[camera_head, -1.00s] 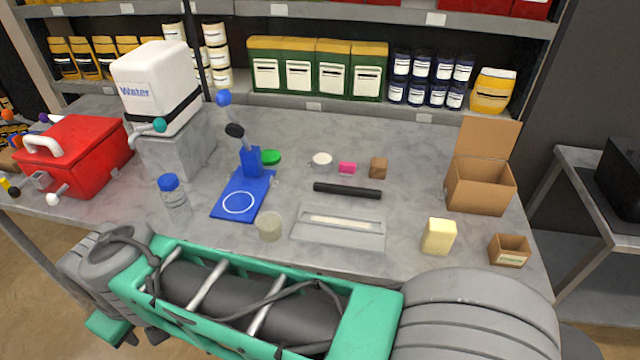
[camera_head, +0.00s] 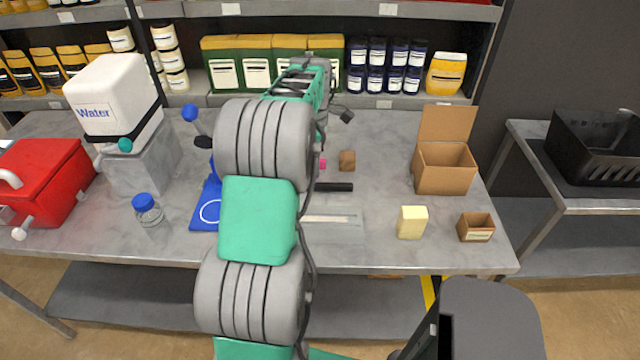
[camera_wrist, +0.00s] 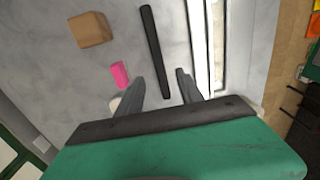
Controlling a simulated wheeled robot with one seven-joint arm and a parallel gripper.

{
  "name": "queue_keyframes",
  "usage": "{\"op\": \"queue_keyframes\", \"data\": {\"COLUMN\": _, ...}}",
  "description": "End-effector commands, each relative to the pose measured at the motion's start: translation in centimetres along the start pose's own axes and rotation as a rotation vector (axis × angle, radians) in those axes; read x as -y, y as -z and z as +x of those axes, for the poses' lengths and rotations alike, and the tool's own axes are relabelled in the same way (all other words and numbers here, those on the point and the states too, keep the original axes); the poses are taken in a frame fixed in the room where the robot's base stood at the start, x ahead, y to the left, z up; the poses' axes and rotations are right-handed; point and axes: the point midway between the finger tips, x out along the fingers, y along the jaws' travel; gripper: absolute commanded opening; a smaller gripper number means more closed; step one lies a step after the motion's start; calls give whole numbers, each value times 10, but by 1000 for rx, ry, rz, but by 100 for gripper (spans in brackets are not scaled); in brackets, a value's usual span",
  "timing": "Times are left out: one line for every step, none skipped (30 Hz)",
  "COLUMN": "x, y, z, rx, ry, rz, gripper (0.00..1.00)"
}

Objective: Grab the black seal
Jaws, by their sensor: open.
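The black seal appears as a long thin black bar (camera_head: 334,187) on the grey table in the head view, its left part hidden behind my arm. In the wrist view the black seal (camera_wrist: 153,40) runs from the top down, with its near end between the two fingers in the picture. My gripper (camera_wrist: 160,76) is open, with a finger on each side of that end. I see no contact, and the height above the table is hard to judge. My arm covers most of my gripper in the head view.
A pink block (camera_wrist: 119,75) and a brown cube (camera_wrist: 91,29) lie left of the seal in the wrist view. A flat grey tray (camera_head: 335,232) lies nearer. A yellow block (camera_head: 412,222), small box (camera_head: 476,227) and open carton (camera_head: 444,168) stand at right. Clear table lies between.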

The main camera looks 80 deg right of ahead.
Motion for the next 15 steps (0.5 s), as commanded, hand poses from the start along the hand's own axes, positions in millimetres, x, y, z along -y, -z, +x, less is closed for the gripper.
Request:
{"op": "queue_keyframes", "data": {"x": 1, "y": 0, "z": 6, "rx": 0, "ry": 4, "rz": -2, "gripper": 44}}
{"op": "queue_keyframes", "data": {"x": 1, "y": 0, "z": 10, "rx": 0, "ry": 4, "rz": -2, "gripper": 44}}
{"op": "queue_keyframes", "data": {"x": 0, "y": 0, "z": 16, "rx": 0, "ry": 3, "rz": -1, "gripper": 44}}
{"op": "queue_keyframes", "data": {"x": 1, "y": 1, "z": 20, "rx": 0, "ry": 4, "rz": -1, "gripper": 44}}
{"op": "queue_keyframes", "data": {"x": 1, "y": 1, "z": 24, "rx": 0, "ry": 4, "rz": 0, "gripper": 44}}
{"op": "queue_keyframes", "data": {"x": 1, "y": 2, "z": 29, "rx": 0, "ry": 5, "rz": 0, "gripper": 44}}
{"op": "queue_keyframes", "data": {"x": 0, "y": 3, "z": 34, "rx": 0, "ry": 4, "rz": -1, "gripper": 44}}
{"op": "queue_keyframes", "data": {"x": 0, "y": 4, "z": 39, "rx": 0, "ry": 5, "rz": -1, "gripper": 44}}
{"op": "queue_keyframes", "data": {"x": 0, "y": 5, "z": 47, "rx": 0, "ry": 4, "rz": -1, "gripper": 44}}
{"op": "queue_keyframes", "data": {"x": 0, "y": 5, "z": 53, "rx": 0, "ry": 4, "rz": 0, "gripper": 44}}
{"op": "queue_keyframes", "data": {"x": -1, "y": 4, "z": 58, "rx": 0, "ry": 3, "rz": 0, "gripper": 44}}
{"op": "queue_keyframes", "data": {"x": 0, "y": 5, "z": 64, "rx": 0, "ry": 3, "rz": 0, "gripper": 44}}
{"op": "queue_keyframes", "data": {"x": -1, "y": 5, "z": 67, "rx": 0, "ry": 2, "rz": 0, "gripper": 44}}
{"op": "queue_keyframes", "data": {"x": -1, "y": 5, "z": 69, "rx": 0, "ry": 1, "rz": 0, "gripper": 44}}
{"op": "queue_keyframes", "data": {"x": -1, "y": 5, "z": 71, "rx": 0, "ry": 0, "rz": 0, "gripper": 44}}
